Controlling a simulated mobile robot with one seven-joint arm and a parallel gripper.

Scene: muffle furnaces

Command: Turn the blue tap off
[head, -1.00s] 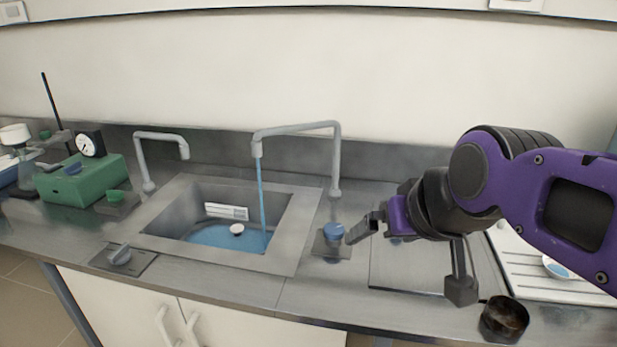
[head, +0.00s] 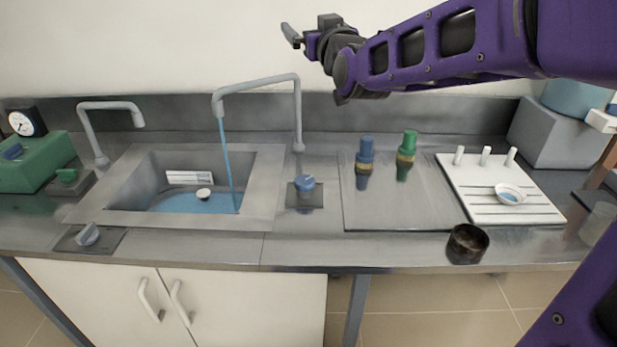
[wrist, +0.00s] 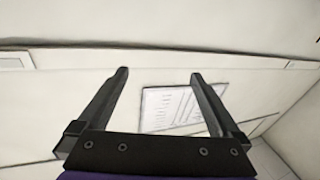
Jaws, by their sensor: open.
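In the wrist view my gripper (wrist: 158,75) is open and empty, with both fingers spread before a pale wall and a printed sheet. The knob is not in the wrist view.
A second spout (head: 110,105) and a grey knob (head: 87,235) are left of the sink. Blue (head: 365,150) and green (head: 407,147) fittings stand at the back right. A dark cup (head: 467,243) stands near the front edge, beside a white rack (head: 480,190). Space around the blue knob is clear.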

